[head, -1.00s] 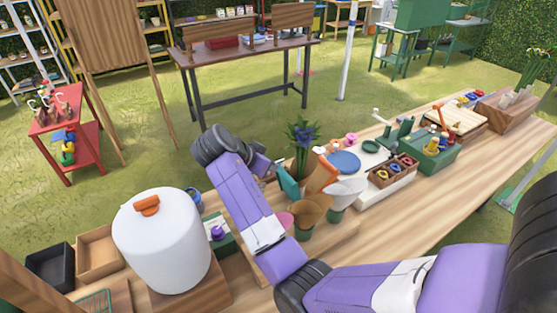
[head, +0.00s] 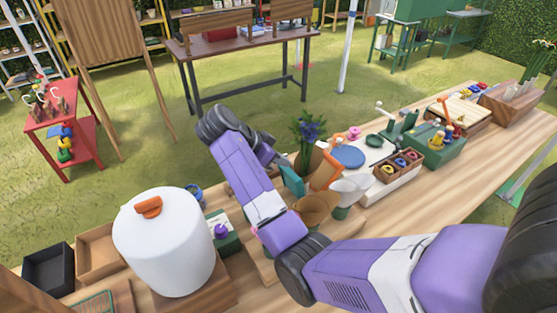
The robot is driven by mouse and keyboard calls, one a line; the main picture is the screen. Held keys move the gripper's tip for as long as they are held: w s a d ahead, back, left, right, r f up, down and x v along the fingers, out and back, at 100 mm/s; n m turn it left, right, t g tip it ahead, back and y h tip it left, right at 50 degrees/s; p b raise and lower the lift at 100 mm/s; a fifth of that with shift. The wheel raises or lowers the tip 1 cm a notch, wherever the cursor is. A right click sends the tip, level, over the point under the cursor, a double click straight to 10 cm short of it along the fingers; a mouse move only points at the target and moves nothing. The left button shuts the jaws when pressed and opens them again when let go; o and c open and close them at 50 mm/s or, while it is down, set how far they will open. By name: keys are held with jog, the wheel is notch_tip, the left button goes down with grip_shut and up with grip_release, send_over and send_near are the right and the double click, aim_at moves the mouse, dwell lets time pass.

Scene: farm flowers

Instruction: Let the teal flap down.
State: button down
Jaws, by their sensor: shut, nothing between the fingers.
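The teal flap (head: 292,180) is a small upright panel, slightly tilted, just right of my forearm in the head view. It stands beside an orange piece (head: 326,172) and below the blue flowers. My gripper (head: 268,157) is at the far end of my purple arm, just up and left of the flap. It is small and partly hidden by my wrist. Its fingers look shut and empty. I cannot tell whether it touches the flap. The flap's lower edge and hinge are hidden.
A large white canister (head: 165,245) is left of my arm. A green crate (head: 430,150) and a brown tray (head: 398,166) stand to the right.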

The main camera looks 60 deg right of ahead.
jog(key=p+x, duration=0.1)
jog(key=x, duration=0.5)
jog(key=shift+s, duration=0.1)
jog(key=shift+d+f, duration=0.1)
jog(key=shift+f, duration=0.1)
